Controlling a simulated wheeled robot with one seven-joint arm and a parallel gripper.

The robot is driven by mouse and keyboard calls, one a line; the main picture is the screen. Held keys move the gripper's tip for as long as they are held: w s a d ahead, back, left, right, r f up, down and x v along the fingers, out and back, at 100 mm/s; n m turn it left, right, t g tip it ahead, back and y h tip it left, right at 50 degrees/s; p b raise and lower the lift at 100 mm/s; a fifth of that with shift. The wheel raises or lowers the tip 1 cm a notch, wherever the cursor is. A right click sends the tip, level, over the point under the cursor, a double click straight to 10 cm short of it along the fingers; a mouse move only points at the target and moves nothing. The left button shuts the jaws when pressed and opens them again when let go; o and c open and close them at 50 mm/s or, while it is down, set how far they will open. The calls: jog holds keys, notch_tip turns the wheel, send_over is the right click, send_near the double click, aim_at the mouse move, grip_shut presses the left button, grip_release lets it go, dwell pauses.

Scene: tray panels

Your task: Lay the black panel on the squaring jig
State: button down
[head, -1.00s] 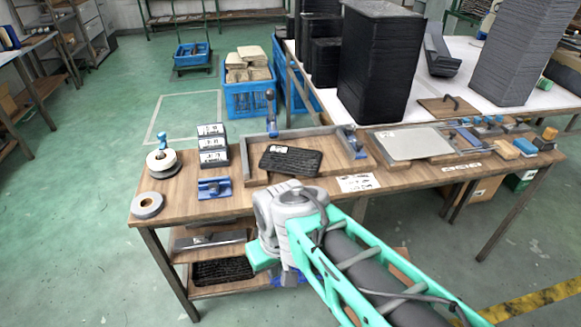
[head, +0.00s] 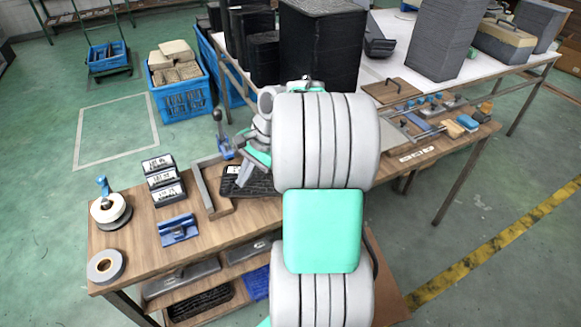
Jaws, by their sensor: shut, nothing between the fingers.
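The black panel (head: 262,187) lies on the bench by the squaring jig, its right part hidden behind my arm. The jig's grey rail (head: 203,191) shows to the left of the panel. My gripper (head: 243,174) is shut and empty, low over the panel's back left part. I cannot tell whether it touches the panel.
Label boxes (head: 164,182), a tape dispenser (head: 110,210), a tape roll (head: 106,266) and a blue tool (head: 178,230) occupy the bench's left. Another black panel (head: 200,301) lies on the lower shelf. Black stacks stand behind.

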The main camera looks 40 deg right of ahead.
jog(key=s+d+f+m+t+y+p, duration=0.1)
jog(key=s+d+m+t+p, duration=0.1)
jog(key=s+d+m, duration=0.65)
jog(key=s+d+f+m+t+y+p, duration=0.1)
jog(key=s+d+f+m+t+p, duration=0.2)
jog(key=d, duration=1.1)
jog(key=shift+m+g, duration=0.65)
jog(key=shift+g, duration=0.05)
jog(key=x, duration=0.2)
jog(key=b+x, duration=0.1)
jog(key=x, duration=0.2)
jog(key=a+r+b+x, duration=0.1)
jog(key=x, duration=0.1)
jog(key=shift+w+f, duration=0.15)
jog(key=shift+w, duration=0.3)
jog(key=w+a, duration=0.2)
jog(key=w, duration=0.1)
jog(key=shift+a+f+p, duration=0.35)
jog(key=shift+w+a, duration=0.25)
jog(key=shift+a, duration=0.05)
